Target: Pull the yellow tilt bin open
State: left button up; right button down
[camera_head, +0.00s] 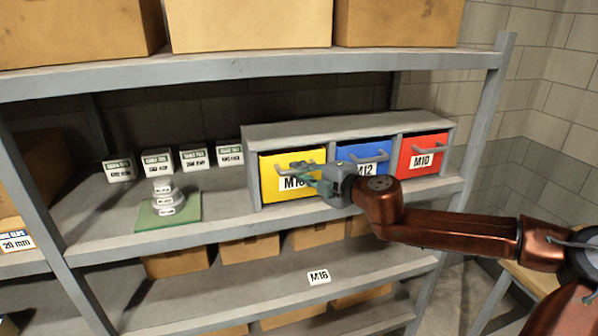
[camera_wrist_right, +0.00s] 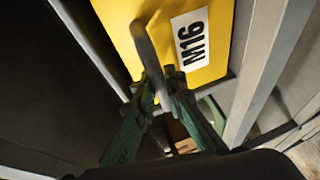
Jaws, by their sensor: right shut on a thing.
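The yellow tilt bin (camera_head: 313,157) is the left one of three bins in a grey housing on the middle shelf. Its label reads M16 in the wrist view, where its yellow front (camera_wrist_right: 206,62) fills the upper middle. A grey bar handle (camera_wrist_right: 146,45) crosses that front. My right gripper (camera_head: 304,176) is in front of the yellow bin and partly covers its label. In the wrist view its green fingers (camera_wrist_right: 160,92) are shut on the handle. The bin front looks near flush with the housing, tilted little if at all. My left gripper is not in view.
A blue bin (camera_head: 378,149) and a red bin (camera_head: 424,146) sit to the right in the housing (camera_head: 254,182). Small labelled boxes (camera_head: 194,157) and a green mat (camera_head: 146,220) with stacked items are to the left. Cardboard boxes fill the shelves above and below.

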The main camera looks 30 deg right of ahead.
jog(key=shift+f, duration=0.1)
dwell(0.3)
jog(key=shift+s+a+f+b, duration=0.1)
jog(key=shift+s+f+b, duration=0.1)
jog(key=shift+b, duration=0.35)
jog(key=s+a+f+n+t+y+b, duration=0.1)
jog(key=s+f+t+b, duration=0.4)
jog(key=b, duration=1)
jog(key=shift+s+a+n+t+y+b, duration=0.3)
jog(key=shift+s+n+t+y, duration=0.45)
jog(key=shift+n, duration=0.65)
jog(key=shift+w+d, duration=0.1)
jog(key=shift+w, duration=0.1)
jog(key=c, duration=2)
grip_release()
jog(key=shift+o, duration=0.2)
jog(key=shift+f, duration=0.1)
